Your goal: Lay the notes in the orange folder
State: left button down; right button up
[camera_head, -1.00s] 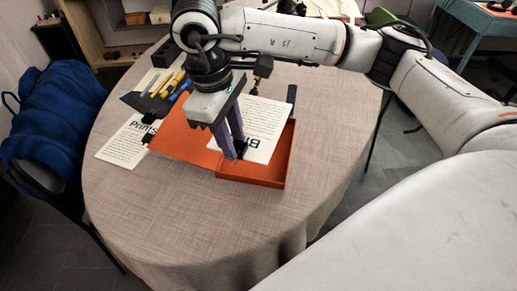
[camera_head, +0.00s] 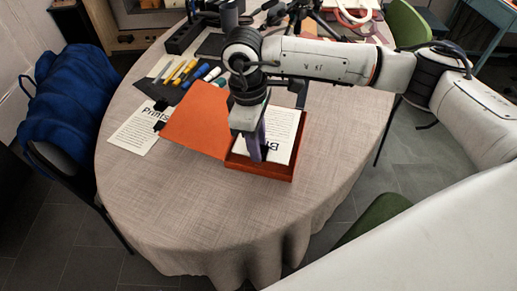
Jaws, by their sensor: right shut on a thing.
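The orange folder lies open on the table, its flat cover (camera_head: 193,124) to the left and its shallow tray (camera_head: 270,172) to the right. A white printed sheet of notes (camera_head: 283,128), with large letters at its near edge, is over the tray, within its walls. I cannot tell whether it rests on the tray's floor. My right gripper (camera_head: 257,157) points down at the sheet's near left part and is shut on it. The gripper and wrist hide part of the sheet and the folder's hinge side. My left gripper is out of view.
A second sheet headed "Prints" (camera_head: 137,132) lies left of the folder. Several pens and markers (camera_head: 188,76) lie on a dark mat behind it. A blue bag (camera_head: 68,100) hangs on a chair at left. The table's near part (camera_head: 200,205) is clear.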

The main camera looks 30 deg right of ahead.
jog(key=shift+f, duration=1.6)
jog(key=o, duration=1.1)
jog(key=r, duration=0.8)
jog(key=a+r, duration=0.1)
jog(key=r, duration=0.3)
jog(key=shift+w+r, duration=0.15)
jog(key=shift+r, duration=0.05)
